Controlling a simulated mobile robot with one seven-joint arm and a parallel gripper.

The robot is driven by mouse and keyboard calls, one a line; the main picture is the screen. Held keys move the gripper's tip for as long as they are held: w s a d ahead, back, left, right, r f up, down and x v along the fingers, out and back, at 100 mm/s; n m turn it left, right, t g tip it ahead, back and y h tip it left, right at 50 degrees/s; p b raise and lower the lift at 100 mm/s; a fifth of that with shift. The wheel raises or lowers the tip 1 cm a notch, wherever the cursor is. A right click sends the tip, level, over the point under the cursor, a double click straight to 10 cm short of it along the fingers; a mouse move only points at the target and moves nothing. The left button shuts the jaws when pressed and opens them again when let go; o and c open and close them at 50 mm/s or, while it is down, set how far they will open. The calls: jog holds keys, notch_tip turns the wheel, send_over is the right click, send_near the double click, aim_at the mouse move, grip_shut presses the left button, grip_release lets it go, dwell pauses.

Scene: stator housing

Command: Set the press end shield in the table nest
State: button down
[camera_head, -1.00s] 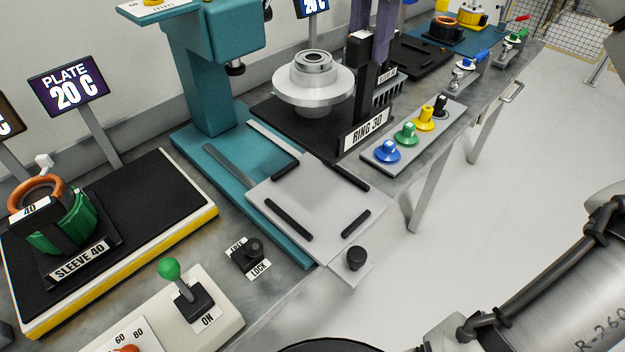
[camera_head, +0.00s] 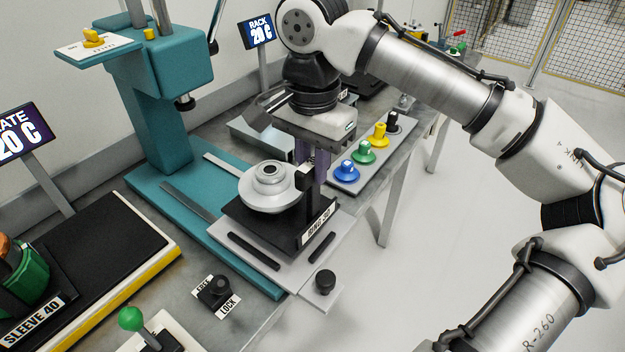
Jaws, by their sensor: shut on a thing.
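The press end shield, a silver flanged disc with a raised hub (camera_head: 262,190), sits on a black carrier plate labelled RING 30 (camera_head: 290,232). My gripper (camera_head: 312,172), with purple fingers, is shut on the carrier's black upright beside the disc. The carrier is over the grey press table plate (camera_head: 283,272), in the area of its nest. Two black nest bars (camera_head: 254,251) show in front of it; the back ones are hidden under the carrier. I cannot tell whether the carrier rests on the plate or hangs just above it.
The teal press column (camera_head: 150,110) stands behind left. Blue, green, yellow and black knobs (camera_head: 364,152) stand on a strip at right. A FREE/LOCK knob (camera_head: 214,291) and a green-topped lever (camera_head: 131,319) are at front. A SLEEVE 40 carrier (camera_head: 35,318) is at left.

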jog(key=shift+f, duration=2.05)
jog(key=c, duration=1.3)
grip_release()
notch_tip(320, 180, up, 12)
jog(key=shift+r+b, duration=0.1)
jog(key=shift+b, duration=0.25)
